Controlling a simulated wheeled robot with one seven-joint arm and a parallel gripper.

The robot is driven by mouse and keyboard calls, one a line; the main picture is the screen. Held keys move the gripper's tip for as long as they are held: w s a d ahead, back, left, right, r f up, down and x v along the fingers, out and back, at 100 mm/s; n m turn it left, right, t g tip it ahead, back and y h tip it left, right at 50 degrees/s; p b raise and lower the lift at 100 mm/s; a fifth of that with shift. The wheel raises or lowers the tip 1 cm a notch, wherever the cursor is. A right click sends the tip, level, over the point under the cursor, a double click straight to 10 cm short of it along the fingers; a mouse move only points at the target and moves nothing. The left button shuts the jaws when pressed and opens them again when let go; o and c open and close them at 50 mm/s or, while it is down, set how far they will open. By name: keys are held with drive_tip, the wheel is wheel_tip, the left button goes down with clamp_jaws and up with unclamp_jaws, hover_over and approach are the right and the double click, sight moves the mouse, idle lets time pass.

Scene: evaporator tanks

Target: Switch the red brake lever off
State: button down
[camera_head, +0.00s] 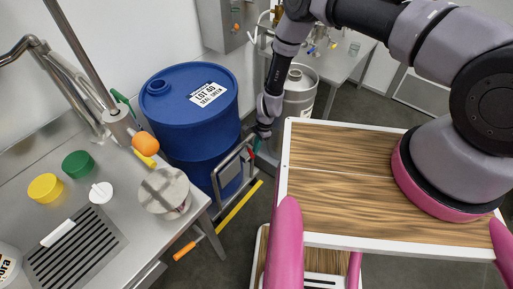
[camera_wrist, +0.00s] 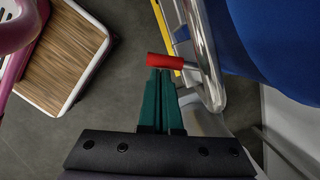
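The red brake lever (camera_wrist: 180,63) is a short red grip beside a bent metal tube frame (camera_wrist: 205,60) in the wrist view. A small part of the red lever (camera_head: 251,153) also shows in the head view, low beside the blue drum. My gripper (camera_wrist: 162,72) has green fingers lying close together, with their tips right at the lever's near side. I cannot tell whether they touch it. In the head view my gripper (camera_head: 257,145) points down between the drum and the wooden-topped cart, partly hidden by the wrist.
The blue drum (camera_head: 190,140) stands just left of my gripper; a steel keg (camera_head: 300,90) stands behind. My wooden-topped base (camera_head: 340,165) is on the right. A steel counter (camera_head: 105,235) fills the left. Grey floor (camera_wrist: 115,100) is clear left of the fingers.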

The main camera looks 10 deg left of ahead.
drive_tip(key=w+d+r, duration=0.3)
drive_tip(key=d+r, duration=0.2)
drive_tip(key=r, duration=0.6)
drive_tip(key=shift+d, duration=0.2)
drive_tip(key=shift+w, duration=0.1)
